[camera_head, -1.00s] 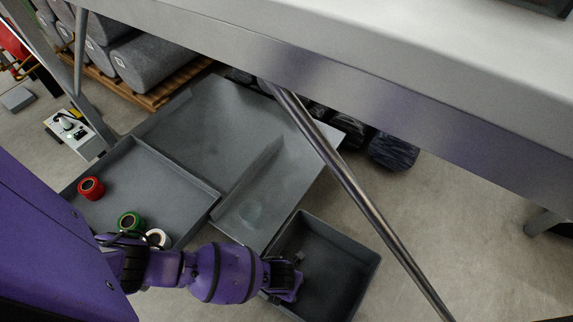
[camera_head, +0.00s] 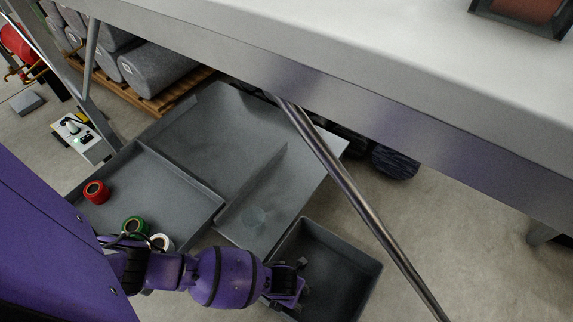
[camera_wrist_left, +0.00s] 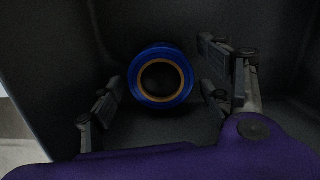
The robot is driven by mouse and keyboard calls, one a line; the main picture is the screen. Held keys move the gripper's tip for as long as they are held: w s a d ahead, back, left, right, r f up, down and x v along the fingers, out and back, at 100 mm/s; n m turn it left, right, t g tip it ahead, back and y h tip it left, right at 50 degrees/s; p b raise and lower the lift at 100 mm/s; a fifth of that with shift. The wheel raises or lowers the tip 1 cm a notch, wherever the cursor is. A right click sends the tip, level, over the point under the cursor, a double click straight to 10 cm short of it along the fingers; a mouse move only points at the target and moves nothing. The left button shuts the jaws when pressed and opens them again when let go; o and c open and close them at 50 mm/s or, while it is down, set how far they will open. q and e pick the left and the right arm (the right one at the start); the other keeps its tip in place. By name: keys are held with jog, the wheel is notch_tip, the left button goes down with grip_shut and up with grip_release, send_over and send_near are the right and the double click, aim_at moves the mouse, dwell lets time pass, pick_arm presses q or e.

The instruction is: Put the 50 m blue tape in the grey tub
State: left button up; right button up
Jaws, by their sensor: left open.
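A roll of blue tape (camera_wrist_left: 160,76) with a tan core shows in the left wrist view, inside the dark grey tub (camera_wrist_left: 120,20). It seems to rest in the tub with its ring facing the camera. My left gripper (camera_wrist_left: 158,98) is open, its fingers apart on either side of the roll. In the head view the grey tub (camera_head: 350,262) stands at the lower middle, and my left gripper (camera_head: 302,282) reaches over its left side. The blue tape is hidden there. My right gripper is in neither view.
A grey tray (camera_head: 170,195) left of the tub holds a red roll (camera_head: 96,191), a green roll (camera_head: 133,226) and a white roll (camera_head: 161,243). A steel bar (camera_head: 350,190) slants past the tub. A large grey beam (camera_head: 330,90) crosses above.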

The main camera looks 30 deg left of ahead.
pick_arm(q)
notch_tip(320, 180, up, 11)
jog(key=s+p, duration=0.1)
jog(key=p, duration=0.4)
jog(key=shift+s+f, duration=0.15)
jog(key=shift+f, duration=0.05)
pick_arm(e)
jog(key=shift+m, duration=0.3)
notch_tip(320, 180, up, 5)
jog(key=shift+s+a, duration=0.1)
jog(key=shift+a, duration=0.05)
